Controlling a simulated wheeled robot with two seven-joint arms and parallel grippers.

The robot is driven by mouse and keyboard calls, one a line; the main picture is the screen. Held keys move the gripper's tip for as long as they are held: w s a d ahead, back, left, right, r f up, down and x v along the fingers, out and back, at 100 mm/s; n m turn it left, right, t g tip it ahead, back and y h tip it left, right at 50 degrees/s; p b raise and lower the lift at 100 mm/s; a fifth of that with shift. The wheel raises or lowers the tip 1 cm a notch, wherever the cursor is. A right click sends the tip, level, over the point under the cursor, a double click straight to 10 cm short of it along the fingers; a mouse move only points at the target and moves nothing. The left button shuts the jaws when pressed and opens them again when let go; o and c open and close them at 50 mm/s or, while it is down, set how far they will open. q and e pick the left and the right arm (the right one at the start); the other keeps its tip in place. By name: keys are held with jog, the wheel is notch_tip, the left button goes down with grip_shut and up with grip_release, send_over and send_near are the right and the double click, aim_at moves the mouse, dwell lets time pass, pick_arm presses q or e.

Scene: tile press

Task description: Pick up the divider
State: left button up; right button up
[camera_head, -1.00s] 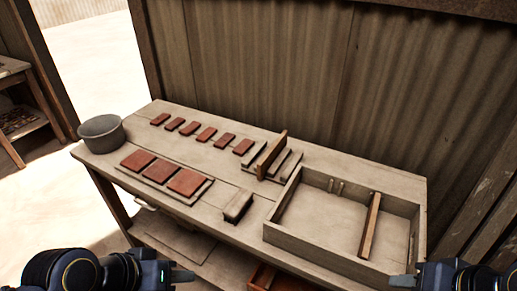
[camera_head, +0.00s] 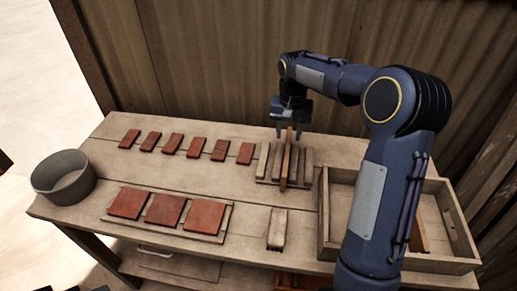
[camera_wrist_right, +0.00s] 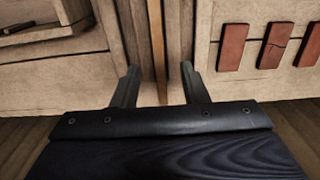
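The divider (camera_head: 286,165) is a thin brown board standing on edge in a slotted wooden rack, taller than the pale strips beside it. My right gripper (camera_head: 292,132) points down over its far end, with one finger on each side. In the right wrist view my right gripper (camera_wrist_right: 160,88) is open, and the brown edge of the divider (camera_wrist_right: 157,45) lies between its fingers with gaps showing. Contact is not visible. My left gripper is out of view.
A wooden box (camera_head: 324,215) stands at the right, partly hidden by my right arm, with another brown board (camera_head: 420,238) inside. Small red tiles (camera_head: 172,143) line the back. Larger tiles (camera_head: 165,210) lie on a board. A brush-like block (camera_head: 277,229) and grey bucket (camera_head: 63,178) stand nearby.

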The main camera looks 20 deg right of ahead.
aim_at(288, 149)
jog(key=shift+w+a+f, duration=0.1)
jog(key=shift+w+f, duration=0.2)
jog(key=f, duration=0.5)
jog(key=f+p, duration=0.1)
jog(key=f, duration=0.1)
jog(key=shift+s+d+f, duration=0.15)
jog(key=shift+s+d, duration=0.05)
jog(key=shift+d, duration=0.1)
grip_shut()
